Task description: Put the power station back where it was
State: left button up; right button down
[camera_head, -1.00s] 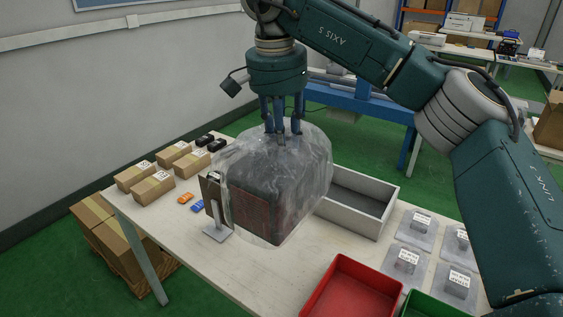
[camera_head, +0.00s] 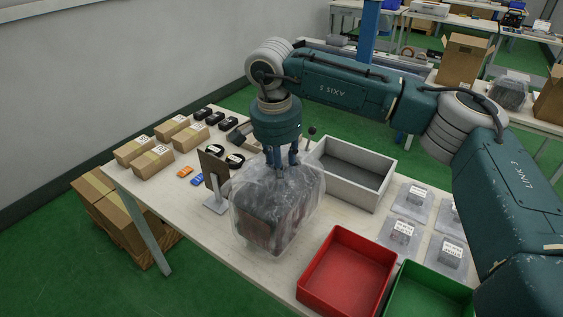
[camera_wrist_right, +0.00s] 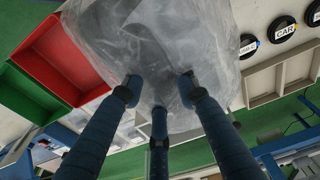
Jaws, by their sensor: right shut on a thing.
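The power station (camera_head: 272,215) is a dark box with reddish sides inside a clear plastic bag. It is at the front middle of the table, left of the red bin; I cannot tell whether its base touches the tabletop. My right gripper (camera_head: 291,160) points down from above and is shut on the top of the bag. In the right wrist view the bag (camera_wrist_right: 150,35) fills the top middle, with the fingers (camera_wrist_right: 160,92) against it. My left gripper is not in view.
A red bin (camera_head: 348,275), a green bin (camera_head: 430,295) and a grey tray (camera_head: 350,170) are to the right. A small stand (camera_head: 214,180) is close on the left. Cardboard boxes (camera_head: 155,160) are at the left. Another bagged object (camera_head: 508,92) is on a far table.

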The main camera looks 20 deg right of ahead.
jog(key=shift+w+f+p, duration=0.1)
jog(key=shift+f+p, duration=0.2)
jog(key=shift+f, duration=1.55)
jog(key=c, duration=1.8)
grip_release()
jog(key=shift+f, duration=0.3)
jog(key=o, duration=0.4)
jog(key=shift+s+r, duration=0.1)
jog(key=shift+s, duration=0.1)
jog(key=shift+o, duration=0.3)
jog(key=shift+s, duration=0.1)
jog(key=shift+r, duration=0.1)
